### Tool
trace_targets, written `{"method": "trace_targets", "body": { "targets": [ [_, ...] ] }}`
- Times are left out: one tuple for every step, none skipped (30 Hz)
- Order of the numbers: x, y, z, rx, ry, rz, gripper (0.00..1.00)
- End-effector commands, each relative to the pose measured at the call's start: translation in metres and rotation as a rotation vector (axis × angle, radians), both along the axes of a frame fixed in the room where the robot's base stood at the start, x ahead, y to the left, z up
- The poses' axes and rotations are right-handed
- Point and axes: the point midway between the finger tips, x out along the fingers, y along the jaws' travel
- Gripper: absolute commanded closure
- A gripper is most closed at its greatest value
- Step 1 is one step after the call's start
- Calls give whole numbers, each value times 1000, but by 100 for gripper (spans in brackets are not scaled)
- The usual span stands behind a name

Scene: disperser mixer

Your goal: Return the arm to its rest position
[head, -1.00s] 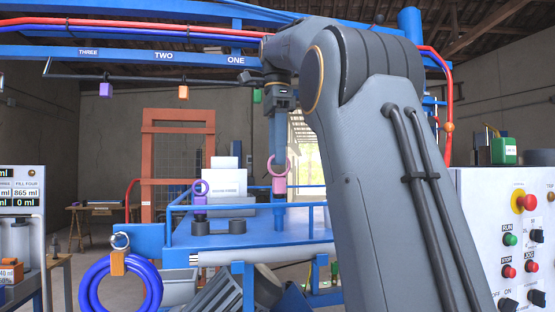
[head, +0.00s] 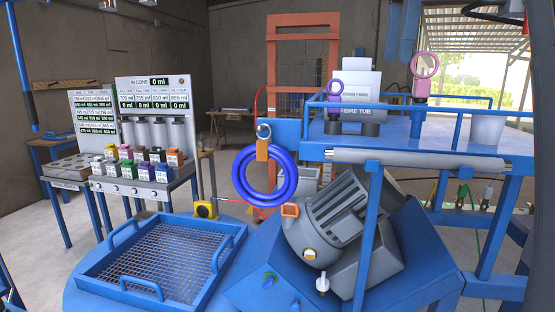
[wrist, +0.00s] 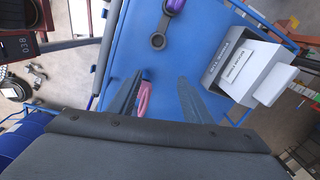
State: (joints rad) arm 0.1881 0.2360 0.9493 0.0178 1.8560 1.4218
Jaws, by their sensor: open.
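My gripper (wrist: 158,92) shows in the wrist view with its two fingers spread apart, above the blue platform (wrist: 145,50). A pink ring-topped piece (wrist: 145,97) shows between the fingers, partly hidden by the left one; I cannot tell how far below them it is. In the head view this pink piece (head: 424,72) stands upright on the blue platform (head: 400,140) at the right. My gripper is not visible in the head view.
A purple ring-topped piece (head: 335,96) and a white fibre tub box (head: 360,92) stand on the platform. Blue rails (head: 405,107) edge it. A grey motor (head: 330,215), blue hose coil (head: 240,178), mesh tray (head: 160,262) and dispenser bench (head: 145,180) stand nearer and left.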

Motion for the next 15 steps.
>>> {"method": "trace_targets", "body": {
  "targets": [
    [4, 27, 5, -7, -46, 111, 55],
    [8, 42, 8, -13, -77, 182, 55],
    [12, 62, 11, -21, -118, 278, 55],
    [14, 78, 13, -27, -149, 348, 55],
    [17, 93, 15, -33, -180, 418, 55],
    [18, 113, 19, -45, -224, 508, 55],
    [19, 128, 21, -54, -254, 576, 55],
    [19, 143, 24, -63, -287, 641, 55],
    [19, 164, 28, -74, -329, 730, 55],
    [18, 179, 31, -84, -361, 797, 55],
    [16, 194, 33, -95, -392, 861, 55],
    [12, 214, 35, -110, -434, 949, 55],
    [9, 230, 36, -122, -465, 1017, 55],
    [4, 245, 35, -133, -494, 1083, 55],
    [-3, 263, 31, -148, -527, 1173, 55]
  ]
}}
